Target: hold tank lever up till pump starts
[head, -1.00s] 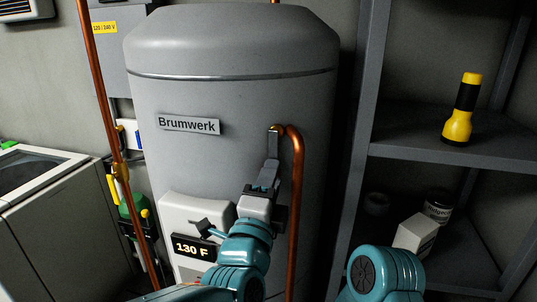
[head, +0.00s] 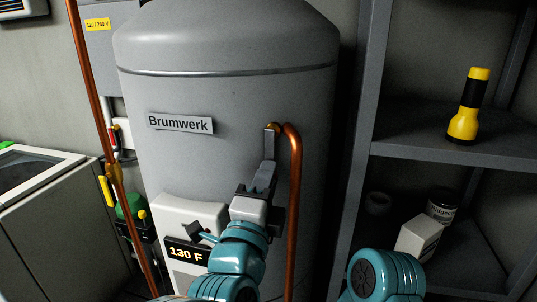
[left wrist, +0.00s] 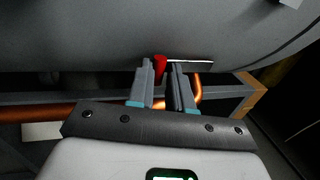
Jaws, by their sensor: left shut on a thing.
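The grey Brumwerk tank (head: 225,100) stands upright in the middle of the head view. The fingers partly hide the lever. My right gripper is out of view.
A copper pipe (head: 293,215) runs down close right of my left gripper. A control box (head: 190,215) reading 130 F is at lower left. A shelf (head: 450,147) with a yellow flashlight (head: 468,105) stands at right, and a white-lidded appliance (head: 50,220) at far left.

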